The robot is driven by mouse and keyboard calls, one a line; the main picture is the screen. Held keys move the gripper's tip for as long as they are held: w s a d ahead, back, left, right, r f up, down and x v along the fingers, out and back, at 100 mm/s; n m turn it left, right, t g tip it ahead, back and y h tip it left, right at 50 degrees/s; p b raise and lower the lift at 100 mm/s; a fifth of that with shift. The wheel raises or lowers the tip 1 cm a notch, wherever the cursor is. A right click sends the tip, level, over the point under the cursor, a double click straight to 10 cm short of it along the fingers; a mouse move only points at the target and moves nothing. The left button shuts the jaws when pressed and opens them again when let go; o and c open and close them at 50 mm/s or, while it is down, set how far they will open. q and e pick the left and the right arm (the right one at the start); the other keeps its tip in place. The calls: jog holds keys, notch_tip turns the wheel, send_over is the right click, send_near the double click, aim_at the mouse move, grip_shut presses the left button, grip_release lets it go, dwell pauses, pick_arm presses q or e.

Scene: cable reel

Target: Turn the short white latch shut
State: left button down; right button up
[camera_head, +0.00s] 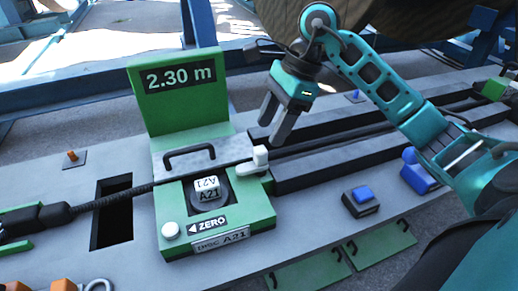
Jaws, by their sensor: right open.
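The short white latch (260,158) stands at the right edge of the green measuring device (262,212), by the end of the grey hinged-looking bar (222,153) with a dark handle. A black cable (110,198) runs into the device from the left and comes out on the right past the latch. My right gripper (275,125) is open and empty, pointing down above and slightly right of the latch, apart from it in the picture. Its exact height is hard to tell. My left gripper is not in view.
A green sign reading 2.30 m (180,108) stands behind the device. A blue-topped block (362,197) lies to the right. A dark slot (112,215) opens at left.

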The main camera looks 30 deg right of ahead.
aim_at(261, 149)
jog(key=x, duration=0.6)
jog(key=shift+r, duration=0.1)
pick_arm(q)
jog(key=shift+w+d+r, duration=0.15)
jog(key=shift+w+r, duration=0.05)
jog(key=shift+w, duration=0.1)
pick_arm(e)
jog(key=shift+w+a+f, duration=0.1)
jog(key=shift+a+f, duration=0.1)
jog(key=shift+f, duration=0.25)
jog(key=c, duration=1)
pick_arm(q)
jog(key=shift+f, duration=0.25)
pick_arm(e)
jog(key=shift+o, duration=0.2)
